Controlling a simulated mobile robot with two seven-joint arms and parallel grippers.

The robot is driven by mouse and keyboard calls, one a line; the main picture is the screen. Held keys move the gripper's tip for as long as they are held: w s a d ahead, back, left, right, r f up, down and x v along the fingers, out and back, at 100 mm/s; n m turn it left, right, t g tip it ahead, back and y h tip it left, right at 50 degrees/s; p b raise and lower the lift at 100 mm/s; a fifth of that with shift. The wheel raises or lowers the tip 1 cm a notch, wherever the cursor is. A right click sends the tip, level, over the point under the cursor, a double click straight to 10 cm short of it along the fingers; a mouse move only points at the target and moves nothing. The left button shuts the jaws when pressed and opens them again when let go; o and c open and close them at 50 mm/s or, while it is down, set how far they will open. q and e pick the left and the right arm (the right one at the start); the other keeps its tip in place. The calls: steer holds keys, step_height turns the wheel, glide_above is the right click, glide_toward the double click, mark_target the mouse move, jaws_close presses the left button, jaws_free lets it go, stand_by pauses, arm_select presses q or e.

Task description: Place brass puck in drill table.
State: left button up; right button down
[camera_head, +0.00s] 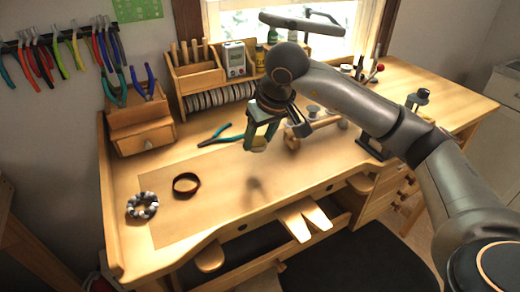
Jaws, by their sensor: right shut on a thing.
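My right gripper (259,147) hangs above the middle of the wooden workbench, fingers pointing down. It is shut on a small yellowish brass puck (259,144) that shows low between the fingers. A shadow lies on the bench below, and the puck is clear of the surface. I cannot clearly pick out the drill table; a dark metal base (372,150) stands on the bench to the right, partly hidden by my right arm. My left gripper is not in view.
Teal-handled pliers (222,135) lie left of the gripper. A dark bracelet (186,185) and a beaded bracelet (142,206) lie at the left. The front middle of the workbench (225,195) is clear.

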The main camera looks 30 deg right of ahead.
mark_target(260, 162)
steer(key=shift+w+d+f, duration=0.25)
steer(key=shift+w+f, duration=0.15)
steer(key=shift+f, duration=0.15)
steer(key=shift+w+d+f, duration=0.25)
steer(key=shift+w+f, duration=0.1)
steer(key=shift+f, duration=0.2)
steer(key=f, duration=0.3)
steer(key=shift+w+d+f+p, duration=0.15)
steer(key=shift+w+f+p, duration=0.05)
steer(key=shift+f+p, duration=0.1)
steer(key=shift+f, duration=0.15)
steer(key=shift+c, duration=1.2)
jaws_free()
